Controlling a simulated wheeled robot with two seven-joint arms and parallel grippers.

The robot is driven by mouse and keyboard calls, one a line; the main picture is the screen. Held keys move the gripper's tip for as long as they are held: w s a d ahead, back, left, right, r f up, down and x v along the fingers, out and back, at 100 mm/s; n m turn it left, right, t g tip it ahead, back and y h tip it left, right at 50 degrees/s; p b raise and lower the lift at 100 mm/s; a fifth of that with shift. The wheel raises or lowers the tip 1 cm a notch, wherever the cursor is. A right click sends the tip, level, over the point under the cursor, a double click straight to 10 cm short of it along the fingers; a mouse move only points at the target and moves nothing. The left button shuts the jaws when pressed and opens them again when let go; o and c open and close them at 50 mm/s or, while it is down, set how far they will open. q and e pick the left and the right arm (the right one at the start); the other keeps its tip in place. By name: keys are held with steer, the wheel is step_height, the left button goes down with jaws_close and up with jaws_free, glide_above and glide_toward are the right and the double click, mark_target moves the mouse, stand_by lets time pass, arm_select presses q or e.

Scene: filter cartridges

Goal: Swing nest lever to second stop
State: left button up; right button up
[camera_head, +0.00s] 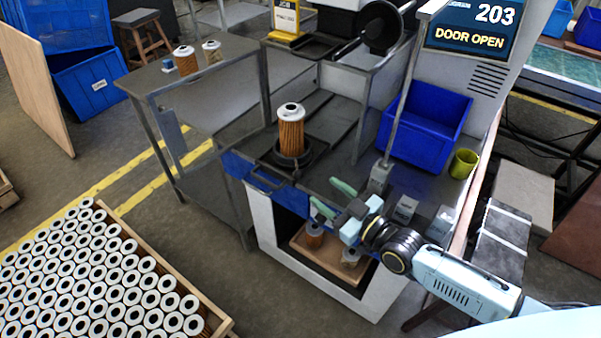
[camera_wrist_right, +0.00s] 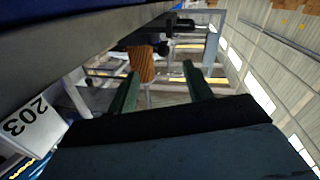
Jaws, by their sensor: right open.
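An orange pleated filter cartridge (camera_head: 291,133) with a white cap stands upright in the dark round nest (camera_head: 307,158) on the station's front deck. I cannot clearly make out the nest lever. My right gripper (camera_head: 332,198) is open, its green fingers apart in front of the deck, to the right of the nest and lower in the picture. In the right wrist view my green fingers (camera_wrist_right: 160,88) have nothing gripped between them, and the orange cartridge (camera_wrist_right: 143,63) shows beyond them. My left gripper is not in view.
A blue bin (camera_head: 425,130) and a small olive cup (camera_head: 463,163) stand at the deck's right. A post (camera_head: 407,90) rises near my right gripper. A wooden tray (camera_head: 325,258) holds parts in the opening below. A crate of cartridges (camera_head: 225,327) fills the lower left.

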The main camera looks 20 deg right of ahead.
mark_target(300, 173)
steer(key=b+x, duration=0.1)
steer(key=x, duration=0.8)
steer(key=shift+w+a, duration=0.15)
steer(key=shift+w, duration=0.2)
steer(key=c, duration=1)
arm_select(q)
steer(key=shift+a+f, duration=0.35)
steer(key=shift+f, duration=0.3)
arm_select(e)
jaws_close()
